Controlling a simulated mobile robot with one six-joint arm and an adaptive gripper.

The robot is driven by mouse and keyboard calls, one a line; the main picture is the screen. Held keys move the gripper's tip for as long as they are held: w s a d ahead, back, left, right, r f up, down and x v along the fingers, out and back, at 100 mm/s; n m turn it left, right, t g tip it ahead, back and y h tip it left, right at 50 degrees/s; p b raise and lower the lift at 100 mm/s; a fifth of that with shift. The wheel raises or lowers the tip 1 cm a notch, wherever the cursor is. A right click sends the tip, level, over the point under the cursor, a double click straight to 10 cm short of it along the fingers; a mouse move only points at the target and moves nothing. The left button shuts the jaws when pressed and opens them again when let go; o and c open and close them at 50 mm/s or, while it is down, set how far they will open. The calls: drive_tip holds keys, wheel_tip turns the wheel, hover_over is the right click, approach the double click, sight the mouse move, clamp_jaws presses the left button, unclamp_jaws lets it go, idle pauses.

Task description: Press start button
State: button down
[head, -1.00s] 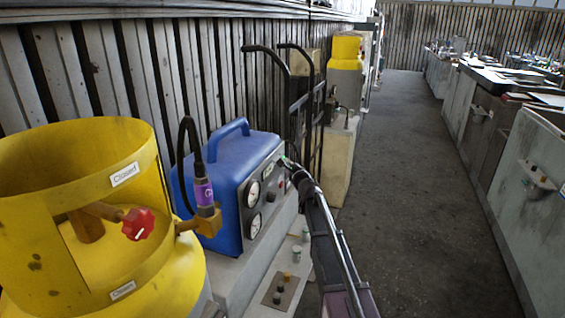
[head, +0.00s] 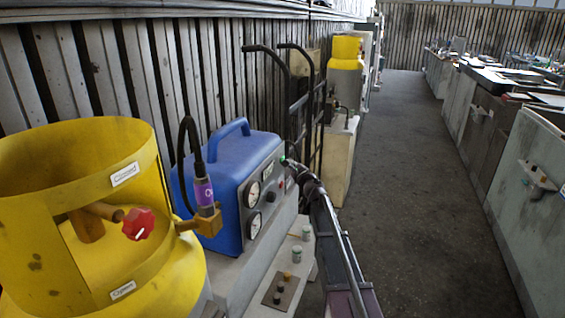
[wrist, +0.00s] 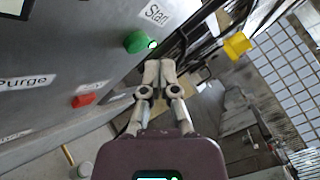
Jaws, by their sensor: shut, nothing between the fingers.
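The blue machine (head: 222,175) stands at the left with its grey front panel facing right. In the wrist view, the round green button (wrist: 137,42) sits on the grey panel beside the "Start" label (wrist: 155,13). A small bright spot shows at its right edge. My gripper (wrist: 160,66) is shut and empty, its fingertips just right of and below the green button in the picture. I cannot tell if they touch it. In the head view, my gripper (head: 290,164) is at the panel's upper far edge, by a small green glow. The button itself is mostly hidden there.
A red button (wrist: 83,100) and a "Purge" label (wrist: 25,82) are on the panel. Two gauges (head: 254,194) face out. A yellow gas cylinder (head: 60,230) stands at the near left. A hand truck (head: 310,110) stands behind. The right aisle (head: 420,200) is clear.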

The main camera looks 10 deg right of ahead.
drive_tip(key=s+d, duration=0.1)
drive_tip(key=d, duration=0.2)
drive_tip(key=s+d, duration=0.1)
drive_tip(key=shift+s+d, duration=0.25)
drive_tip(key=shift+s, duration=0.05)
drive_tip(key=shift+a, duration=0.1)
idle(0.7)
drive_tip(key=s+a+f+n+g+y+p, duration=0.25)
drive_tip(key=s+a+n+g, duration=0.25)
drive_tip(key=s+a+n, duration=0.3)
drive_tip(key=s+a+f+n+g+y+p, duration=0.1)
drive_tip(key=s+a+f+n+g, duration=0.35)
drive_tip(key=s+n, duration=0.4)
drive_tip(key=s+d+f+n+g+h+p, duration=0.1)
drive_tip(key=s+d+f+n+g+h, duration=0.1)
drive_tip(key=s, duration=0.6)
drive_tip(key=s+d+f+n+g+h+p, duration=0.1)
drive_tip(key=s+d+n+g+h, duration=0.1)
drive_tip(key=s, duration=0.6)
drive_tip(key=s+d+f+n+g+h+p, duration=0.1)
drive_tip(key=s+f+n+g+h, duration=0.1)
drive_tip(key=s, duration=0.7)
drive_tip(key=n+g+h, duration=0.1)
drive_tip(key=g+h, duration=0.1)
drive_tip(key=shift+d+f+g+p, duration=0.35)
drive_tip(key=shift+d, duration=0.05)
